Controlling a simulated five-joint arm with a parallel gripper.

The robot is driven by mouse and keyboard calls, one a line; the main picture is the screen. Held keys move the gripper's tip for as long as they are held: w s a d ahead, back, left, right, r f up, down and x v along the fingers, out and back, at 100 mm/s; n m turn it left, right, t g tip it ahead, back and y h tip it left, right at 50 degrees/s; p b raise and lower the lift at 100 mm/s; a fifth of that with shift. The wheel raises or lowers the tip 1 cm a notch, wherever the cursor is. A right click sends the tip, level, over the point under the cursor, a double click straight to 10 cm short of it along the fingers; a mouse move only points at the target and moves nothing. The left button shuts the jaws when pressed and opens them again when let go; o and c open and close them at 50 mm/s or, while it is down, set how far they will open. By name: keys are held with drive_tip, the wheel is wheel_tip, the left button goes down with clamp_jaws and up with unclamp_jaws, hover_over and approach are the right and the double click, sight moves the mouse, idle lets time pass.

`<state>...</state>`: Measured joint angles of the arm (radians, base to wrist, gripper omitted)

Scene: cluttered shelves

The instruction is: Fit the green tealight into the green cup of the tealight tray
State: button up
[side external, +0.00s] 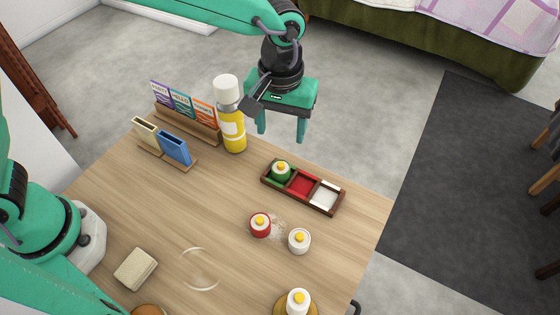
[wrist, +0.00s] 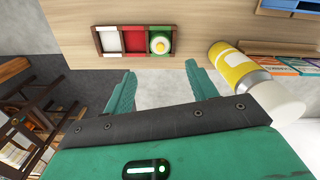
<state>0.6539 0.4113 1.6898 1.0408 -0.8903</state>
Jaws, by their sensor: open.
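The tealight tray (side external: 316,207) is a dark wooden tray near the table's edge, with a green, a red and a white cup in a row. The green tealight (side external: 281,170) sits in the green cup (side external: 270,179) at the tray's left end, and looks upright. In the wrist view the green tealight (wrist: 160,44) lies within the right-hand compartment of the tray (wrist: 133,28). My gripper (side external: 281,138) is open and empty, above and behind the tray. In the wrist view my gripper's fingers (wrist: 158,72) are spread apart, with the green tealight beyond them and clear of both.
A yellow spray can (side external: 231,118) with a white cap stands close left of my gripper. A red tealight (side external: 260,225) and a white tealight (side external: 299,241) stand in front of the tray. A card rack (side external: 187,122) and a blue holder (side external: 174,148) are at the left.

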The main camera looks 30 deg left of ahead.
drive_tip(key=shift+a+r, duration=0.1)
drive_tip(key=s+a+r+m+t, duration=0.1)
drive_tip(key=s+a+r, duration=0.1)
drive_tip(key=a+r, duration=0.45)
drive_tip(key=s+a+r+t, duration=0.1)
drive_tip(key=s+a+r, duration=0.15)
drive_tip(key=a, duration=0.65)
drive_tip(key=s+a+r+m+t, duration=0.1)
drive_tip(key=s+a+t, duration=0.2)
drive_tip(key=s+a, duration=0.7)
drive_tip(key=a, duration=0.3)
drive_tip(key=shift+s+r+m+t, duration=0.2)
drive_tip(key=shift+r+m+t, duration=0.05)
drive_tip(key=shift+m+t, duration=0.05)
